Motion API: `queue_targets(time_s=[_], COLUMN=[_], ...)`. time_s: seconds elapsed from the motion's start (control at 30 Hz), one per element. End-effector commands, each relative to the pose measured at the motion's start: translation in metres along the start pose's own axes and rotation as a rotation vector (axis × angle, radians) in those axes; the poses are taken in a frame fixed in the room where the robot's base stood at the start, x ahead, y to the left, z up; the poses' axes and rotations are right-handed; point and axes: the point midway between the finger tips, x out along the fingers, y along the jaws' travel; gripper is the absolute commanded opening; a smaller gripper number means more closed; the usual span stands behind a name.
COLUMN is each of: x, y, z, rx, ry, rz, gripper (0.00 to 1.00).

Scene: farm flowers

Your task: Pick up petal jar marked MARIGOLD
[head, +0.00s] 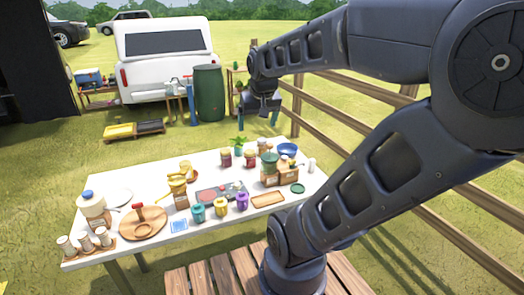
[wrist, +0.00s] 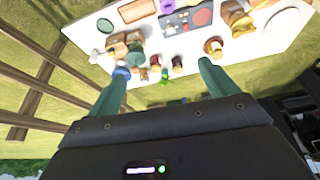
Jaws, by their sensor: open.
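A white table (head: 130,245) holds many small containers; no label reading MARIGOLD can be read. Along its front stand a teal jar (head: 198,213), a yellow jar (head: 221,207) and a purple jar (head: 242,201). Two dark red jars (head: 226,158) (head: 250,158) stand near the back edge, and they also show in the wrist view (wrist: 155,64) (wrist: 178,64). I cannot tell which jar is the marigold one. My gripper (head: 261,116) is raised beyond the table's back edge, its green fingers spread wide and empty in the wrist view (wrist: 160,88).
Near the back edge are a potted plant (head: 238,145), a blue bowl (head: 288,149) and a wooden crate (head: 283,176). A round wooden board (head: 143,223) and a jar rack (head: 90,246) lie at left. A wooden fence (head: 390,140) runs along the right.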

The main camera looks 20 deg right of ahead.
Motion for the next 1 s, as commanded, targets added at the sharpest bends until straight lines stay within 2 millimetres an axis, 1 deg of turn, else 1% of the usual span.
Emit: queue_targets(time_s=[0.03, 0.1, 0.27, 0.47, 0.6, 0.77, 1.0], x=[0.005, 0.012, 0.03, 0.06, 0.086, 0.119, 0.176], y=[0.002, 0.006, 0.015, 0.027, 0.036, 0.048, 0.068], z=[-0.014, -0.032, -0.072, -0.121, -0.153, -0.188, -0.234], rx=[0.02, 0.047, 0.108, 0.179, 0.229, 0.283, 0.36], ry=[-0.007, -0.008, -0.012, -0.015, -0.016, -0.016, -0.015], rz=[0.008, 0.019, 0.043, 0.074, 0.095, 0.119, 0.153], gripper=[0.85, 0.85, 0.85, 0.85, 0.85, 0.85, 0.85])
